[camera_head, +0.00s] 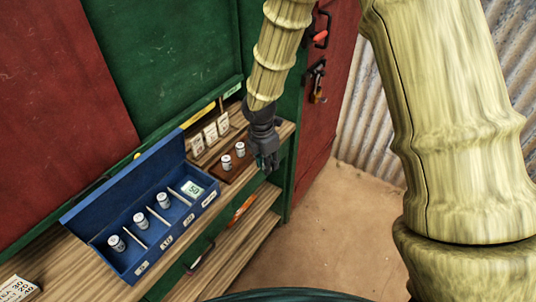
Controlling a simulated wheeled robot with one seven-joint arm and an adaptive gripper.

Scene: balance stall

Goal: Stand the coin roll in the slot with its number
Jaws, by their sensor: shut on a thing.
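The blue box (75,215) stands open on the wooden counter, with dividers between its slots. White coin rolls stand upright in its three nearer slots: the first (116,243), the second (140,220) and the third (163,200). The far slot shows a pale card (193,189) that seems to read 50 and holds no roll. My gripper (266,165) is beyond the box's right end, just right of a brown tray (227,176). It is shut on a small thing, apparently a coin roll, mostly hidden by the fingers.
Two more white rolls (226,161) (240,149) stand on the brown tray. Small price cards (210,134) lean behind it. A green post (296,180) and red door (320,120) with a padlock (317,88) are to the right. A lower shelf (240,235) lies below the counter.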

